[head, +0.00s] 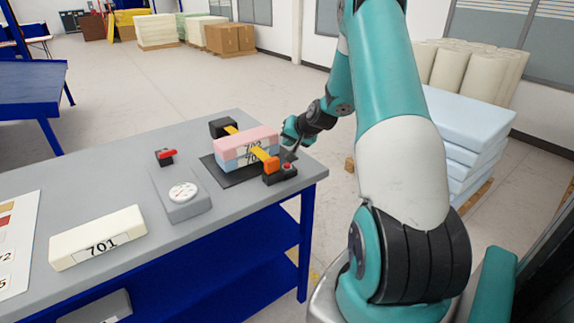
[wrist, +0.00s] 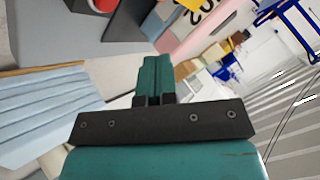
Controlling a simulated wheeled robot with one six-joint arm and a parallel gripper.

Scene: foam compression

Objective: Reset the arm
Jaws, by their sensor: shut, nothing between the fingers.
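My arm rises at the right of the head view and reaches back over the table's far right corner. My gripper (wrist: 154,75) shows in the wrist view with its teal fingers together and nothing between them. In the head view its end is small and partly hidden near the foam press. Stacked pink and blue foam blocks (head: 245,143) labelled with a number lie under a yellow strap on a dark plate (head: 218,174). My gripper is just beyond the right end of these blocks; I cannot tell whether it touches anything.
The grey table (head: 130,285) also bears a cream block marked 701 (head: 97,232), a dial gauge (head: 183,193) and a red-handled part (head: 166,156). A pale blue foam stack (head: 468,135) stands on a pallet right of the table. Open floor lies behind the table.

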